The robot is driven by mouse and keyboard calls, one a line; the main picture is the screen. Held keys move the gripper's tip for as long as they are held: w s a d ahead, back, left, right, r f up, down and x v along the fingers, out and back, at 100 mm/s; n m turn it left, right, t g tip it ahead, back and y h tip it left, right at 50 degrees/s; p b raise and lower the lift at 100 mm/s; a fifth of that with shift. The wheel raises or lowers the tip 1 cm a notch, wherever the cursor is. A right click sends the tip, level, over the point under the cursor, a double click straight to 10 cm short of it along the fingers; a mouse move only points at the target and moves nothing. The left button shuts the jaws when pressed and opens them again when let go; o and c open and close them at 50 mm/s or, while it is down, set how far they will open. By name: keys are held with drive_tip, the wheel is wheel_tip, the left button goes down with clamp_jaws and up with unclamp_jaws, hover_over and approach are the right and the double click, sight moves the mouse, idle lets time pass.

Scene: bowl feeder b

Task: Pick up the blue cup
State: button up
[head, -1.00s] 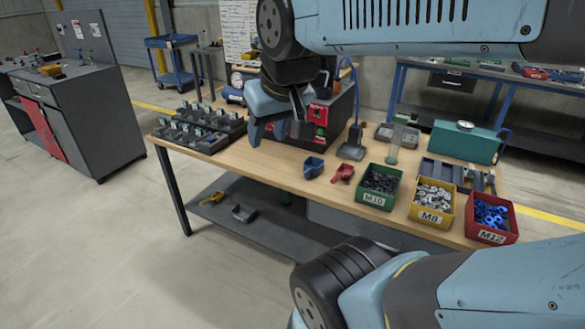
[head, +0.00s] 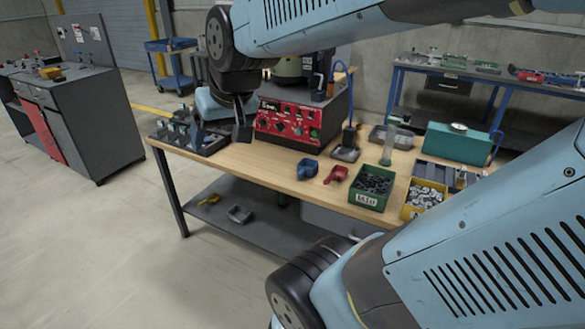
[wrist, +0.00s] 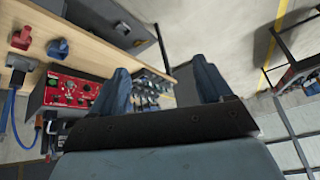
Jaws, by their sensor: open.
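The blue cup (head: 307,168) is a small scoop-like cup on the wooden bench top, near its front edge and left of a red scoop (head: 336,174). In the wrist view the blue cup (wrist: 57,48) shows at the upper left, beside the red scoop (wrist: 21,38). My gripper (head: 220,132) is above the left end of the bench, to the left of the cup and well apart from it. In the wrist view my gripper's (wrist: 164,82) two blue fingers are spread with nothing held between them.
A red-fronted control box (head: 290,124) stands behind the cup, and a fixture tray (head: 170,138) lies at bench left. A green bin (head: 371,188) and yellow bin (head: 423,198) stand to the right. Bare wood (head: 262,167) lies left of the cup.

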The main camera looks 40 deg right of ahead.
drive_tip(key=o, duration=0.4)
drive_tip(key=w+f, duration=0.1)
drive_tip(key=w, duration=0.1)
drive_tip(key=w+f+m, duration=0.1)
drive_tip(key=w, duration=0.2)
drive_tip(key=w+f+m, duration=0.1)
drive_tip(key=w+f, duration=0.1)
drive_tip(key=w, duration=0.1)
drive_tip(key=shift+d, duration=0.25)
drive_tip(key=shift+c, duration=0.2)
drive_tip(key=w+d+f+m+t+h, duration=0.1)
drive_tip(key=w+d+f+m+h, duration=0.2)
drive_tip(key=w+f, duration=0.4)
drive_tip(key=w+d+f+m, duration=0.3)
drive_tip(key=w+d+f, duration=0.25)
drive_tip(key=f, duration=0.25)
drive_tip(key=m+g+h, duration=0.1)
drive_tip(key=m+h, duration=0.4)
drive_tip(key=h, duration=0.8)
approach(304, 171)
drive_tip(key=shift+n, duration=0.3)
drive_tip(key=x, duration=0.7)
drive_tip(key=f+x, duration=0.1)
drive_tip(key=x, duration=0.3)
drive_tip(key=shift+w+d, duration=0.1)
drive_tip(key=shift+w, duration=0.35)
